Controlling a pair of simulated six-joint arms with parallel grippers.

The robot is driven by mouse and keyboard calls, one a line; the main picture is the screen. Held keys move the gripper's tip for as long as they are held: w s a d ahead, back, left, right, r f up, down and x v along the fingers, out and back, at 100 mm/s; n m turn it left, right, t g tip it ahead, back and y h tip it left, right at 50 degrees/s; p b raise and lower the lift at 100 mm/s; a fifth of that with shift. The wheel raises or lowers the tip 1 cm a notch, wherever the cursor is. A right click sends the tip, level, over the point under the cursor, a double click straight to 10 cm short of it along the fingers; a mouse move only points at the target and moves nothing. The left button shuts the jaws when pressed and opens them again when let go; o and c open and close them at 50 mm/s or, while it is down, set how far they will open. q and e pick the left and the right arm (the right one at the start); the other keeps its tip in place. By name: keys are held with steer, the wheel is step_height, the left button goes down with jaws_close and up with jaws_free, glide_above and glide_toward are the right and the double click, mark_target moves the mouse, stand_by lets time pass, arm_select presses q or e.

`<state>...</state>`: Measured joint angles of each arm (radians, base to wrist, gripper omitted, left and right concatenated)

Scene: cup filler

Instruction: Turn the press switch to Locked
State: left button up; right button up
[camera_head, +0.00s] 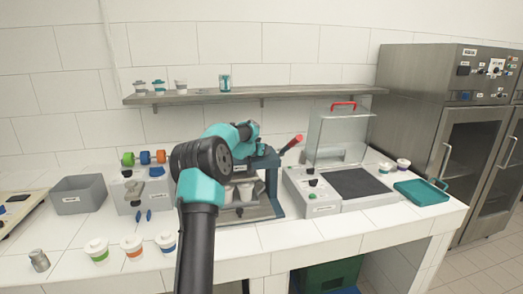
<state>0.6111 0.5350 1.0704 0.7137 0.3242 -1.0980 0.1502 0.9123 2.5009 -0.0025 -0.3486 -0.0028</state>
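The press (271,187) is a dark blue frame with a red-tipped lever (292,143) slanting up to the right. White cups (247,191) stand under it. A small white label (240,167) shows on its upper front; I cannot make out a switch or its setting there. My one visible arm, taken as my left, rises from the bottom left of centre and covers the press's left side. Its wrist end is at the top of the press, beside the lever. The fingertips are hidden, so I cannot tell contact or opening. My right gripper is not in view.
A teal tray (421,192) is farther right. Lidded cups (132,246) stand at front left, near a grey bin (78,196). A shelf (255,92) runs above.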

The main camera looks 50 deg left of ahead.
arm_select(q)
steer(key=shift+c, duration=1)
steer(key=shift+f+n+y, duration=0.25)
steer(key=shift+n+y, duration=0.15)
steer(key=shift+y, duration=0.1)
steer(key=shift+r+n+g, duration=0.15)
steer(key=shift+n+g, duration=0.15)
steer(key=o, duration=0.9)
steer(key=shift+o, duration=0.2)
steer(key=shift+s+r, duration=0.1)
steer(key=shift+r, duration=0.05)
steer(key=v, duration=1.7)
steer(key=shift+d, duration=0.4)
